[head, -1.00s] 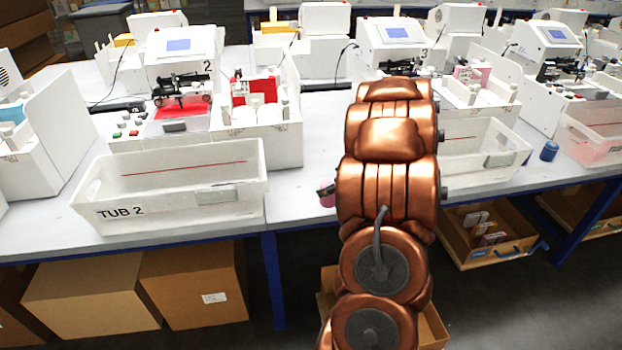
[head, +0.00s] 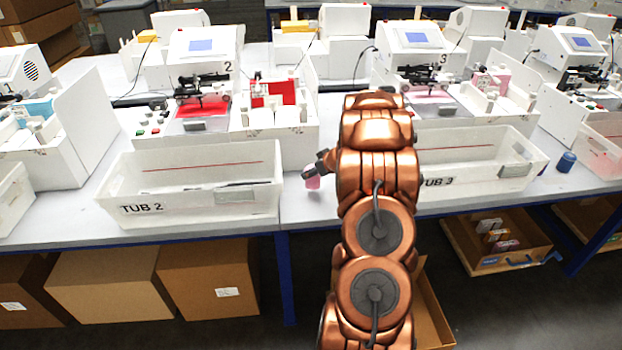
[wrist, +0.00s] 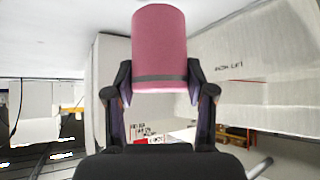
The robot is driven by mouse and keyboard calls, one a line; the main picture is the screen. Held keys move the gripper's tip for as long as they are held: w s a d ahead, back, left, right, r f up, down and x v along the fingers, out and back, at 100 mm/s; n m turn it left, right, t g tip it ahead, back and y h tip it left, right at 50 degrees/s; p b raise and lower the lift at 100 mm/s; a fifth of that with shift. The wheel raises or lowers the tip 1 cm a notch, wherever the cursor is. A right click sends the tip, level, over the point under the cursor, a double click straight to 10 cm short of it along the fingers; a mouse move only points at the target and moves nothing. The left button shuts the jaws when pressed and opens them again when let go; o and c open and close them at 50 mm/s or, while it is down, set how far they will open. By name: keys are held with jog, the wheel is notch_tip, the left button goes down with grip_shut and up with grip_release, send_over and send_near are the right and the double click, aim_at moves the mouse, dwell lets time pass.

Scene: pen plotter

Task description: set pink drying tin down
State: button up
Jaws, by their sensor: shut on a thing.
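The pink drying tin (head: 313,183) is small in the head view, low over the bare table strip between the two tubs. In the wrist view the tin (wrist: 158,42) is a pink cylinder with a dark band near the end by the fingers. My gripper (head: 318,168) is shut on it, one finger on each side; the gripper (wrist: 160,88) fills the lower middle of the wrist view. I cannot tell whether the tin touches the table. My arm hides part of the space to its right.
White TUB 2 (head: 200,208) stands left of the tin and TUB 3 (head: 455,175) to the right, partly behind my arm. Plotter stations stand behind them. A blue tin (head: 567,162) stands at far right. The table strip (head: 297,210) around the tin is clear.

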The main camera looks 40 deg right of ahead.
aim_at(312, 179)
jog(key=shift+w+f, duration=0.25)
jog(key=shift+w, duration=0.15)
jog(key=shift+f, duration=1.55)
jog(key=shift+f, duration=0.1)
jog(key=o, duration=1.2)
